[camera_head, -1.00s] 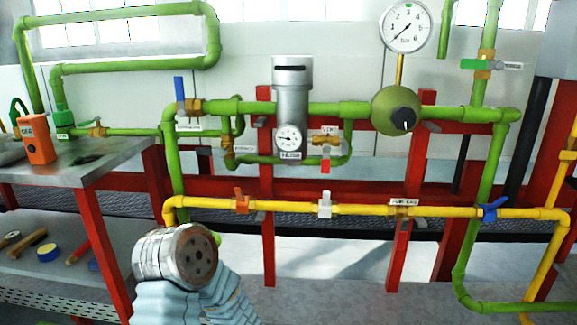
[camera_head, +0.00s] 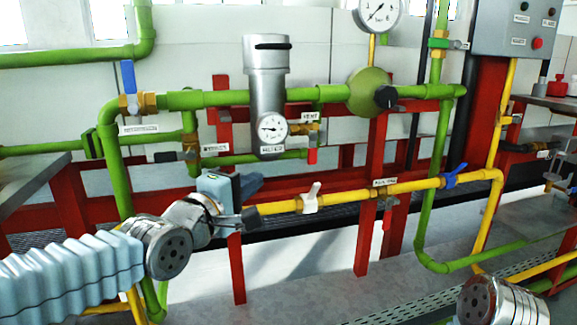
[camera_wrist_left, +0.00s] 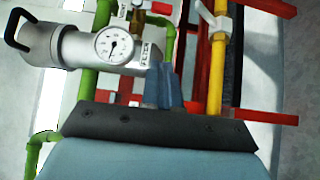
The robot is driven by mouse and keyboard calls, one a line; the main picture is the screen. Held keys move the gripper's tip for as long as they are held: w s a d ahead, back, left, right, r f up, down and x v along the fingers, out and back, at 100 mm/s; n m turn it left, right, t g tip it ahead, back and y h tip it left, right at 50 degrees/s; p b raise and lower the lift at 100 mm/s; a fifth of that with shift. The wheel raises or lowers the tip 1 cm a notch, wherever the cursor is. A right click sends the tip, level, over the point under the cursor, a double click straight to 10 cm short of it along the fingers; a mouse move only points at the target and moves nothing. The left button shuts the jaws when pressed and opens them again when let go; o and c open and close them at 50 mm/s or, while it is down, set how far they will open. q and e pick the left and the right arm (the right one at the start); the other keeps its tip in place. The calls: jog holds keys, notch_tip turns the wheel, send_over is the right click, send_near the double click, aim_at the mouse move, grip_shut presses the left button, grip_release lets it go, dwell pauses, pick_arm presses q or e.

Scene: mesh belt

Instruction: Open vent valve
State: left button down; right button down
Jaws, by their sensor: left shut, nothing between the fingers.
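The vent valve (camera_head: 308,129) is a small brass fitting with a VENT label above it and a red handle (camera_head: 312,156) pointing down. It sits just right of the grey filter housing (camera_head: 266,85) with a round gauge. In the left wrist view the brass valve (camera_wrist_left: 138,20) is near the top edge, beside the gauge. My left gripper (camera_head: 252,184) is below and left of the valve, apart from it, in front of the yellow pipe. Its blue-grey fingers (camera_wrist_left: 164,82) are together and empty. My right gripper is out of view; only part of my right arm shows at lower right.
Green pipes with a blue-handled valve (camera_head: 128,76) run left of the filter. The yellow pipe (camera_head: 340,194) carries a white-handled valve (camera_head: 311,197) right of my gripper and a blue one (camera_head: 453,177). A control box (camera_head: 515,28) hangs upper right.

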pick_arm(q)
jog(key=p, duration=0.3)
send_near(313, 148)
jog(key=w+a+f, duration=0.2)
jog(key=w+a, duration=0.1)
jog(key=w, duration=0.2)
jog(key=d, duration=0.1)
jog(key=w+d, duration=0.1)
jog(key=d+p, duration=0.1)
jog(key=d, duration=0.1)
jog(key=shift+w+d+f, duration=0.1)
jog(key=shift+w+f, duration=0.05)
jog(key=shift+f, duration=0.15)
